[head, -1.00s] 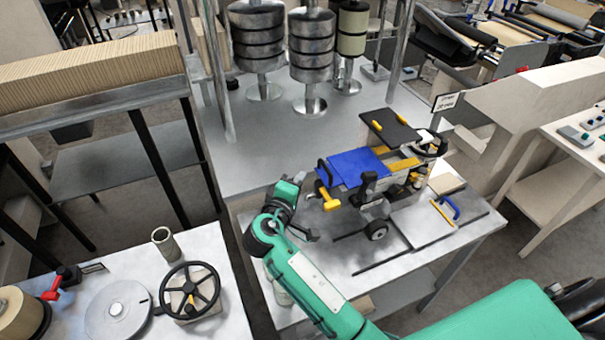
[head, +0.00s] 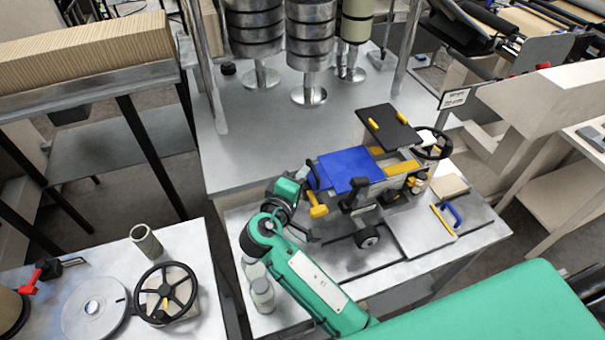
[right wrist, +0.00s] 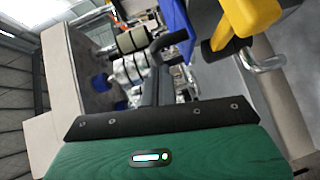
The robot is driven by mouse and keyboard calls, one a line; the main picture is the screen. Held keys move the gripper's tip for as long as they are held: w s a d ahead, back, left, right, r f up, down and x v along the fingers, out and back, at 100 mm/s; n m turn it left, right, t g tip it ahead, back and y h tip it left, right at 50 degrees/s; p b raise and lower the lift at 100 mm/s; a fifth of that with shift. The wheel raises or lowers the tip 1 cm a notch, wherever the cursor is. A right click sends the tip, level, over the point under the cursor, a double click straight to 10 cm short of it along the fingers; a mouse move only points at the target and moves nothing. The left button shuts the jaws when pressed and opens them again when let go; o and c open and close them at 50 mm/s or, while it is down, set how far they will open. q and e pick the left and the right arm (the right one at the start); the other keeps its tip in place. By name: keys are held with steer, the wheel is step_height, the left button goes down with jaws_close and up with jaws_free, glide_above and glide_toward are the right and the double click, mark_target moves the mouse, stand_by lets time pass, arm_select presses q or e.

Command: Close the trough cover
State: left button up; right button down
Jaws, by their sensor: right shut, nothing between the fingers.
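A small machine stands on the grey bench, with a flat blue panel (head: 349,170) and a dark panel with yellow grips (head: 388,128) behind it. Which of these is the trough cover I cannot tell. A yellow handle (head: 317,206) sticks out at the machine's left end; a yellow part also shows in the right wrist view (right wrist: 248,17), near a blue surface (right wrist: 178,27). My right gripper (head: 307,181) is shut and empty, close beside the blue panel's left edge. Whether it touches the machine is unclear. My left gripper is out of view.
A black handwheel (head: 433,144) sits at the machine's right end. A blue-handled tool (head: 452,214) lies on the bench to the right. Pale jars (head: 262,295) stand under my right arm.

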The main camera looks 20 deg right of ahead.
mark_target(334, 178)
steer(key=d, duration=0.8)
steer(key=shift+w+d, duration=0.2)
steer(key=shift+d+p, duration=0.3)
steer(key=shift+d, duration=0.1)
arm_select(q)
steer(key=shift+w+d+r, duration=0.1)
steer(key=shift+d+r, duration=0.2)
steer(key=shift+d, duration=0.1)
arm_select(e)
steer(key=shift+a, duration=0.1)
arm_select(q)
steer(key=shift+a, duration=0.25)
arm_select(e)
steer(key=shift+w, duration=0.1)
